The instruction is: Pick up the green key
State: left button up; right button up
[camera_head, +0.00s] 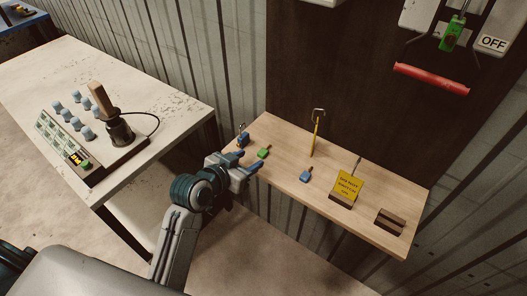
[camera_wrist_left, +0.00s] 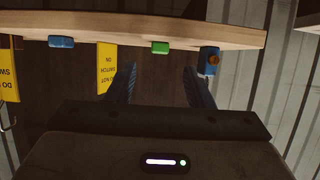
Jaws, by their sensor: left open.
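The green key (camera_head: 263,152) lies on the wooden shelf (camera_head: 290,145), near its left end, beside a blue padlock (camera_head: 243,139). In the left wrist view the green key (camera_wrist_left: 160,47) shows at the shelf edge, between and beyond the two fingers. My left gripper (camera_head: 248,165) is open and empty, just in front of the shelf edge and apart from the key. Its fingers (camera_wrist_left: 160,88) also show in the left wrist view. My right gripper is not in view.
A blue key (camera_head: 305,176), a yellow tag on a hook (camera_head: 316,135), a yellow sign (camera_head: 347,187) and a brown block (camera_head: 390,221) are along the shelf. A table (camera_head: 170,95) with a control box stands left.

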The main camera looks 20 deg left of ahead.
aim_at(262, 153)
pick_arm(q)
jog(key=p+x, duration=0.1)
jog(key=x, duration=0.4)
jog(key=shift+p, duration=0.3)
jog(key=shift+w+f, duration=0.15)
grip_shut()
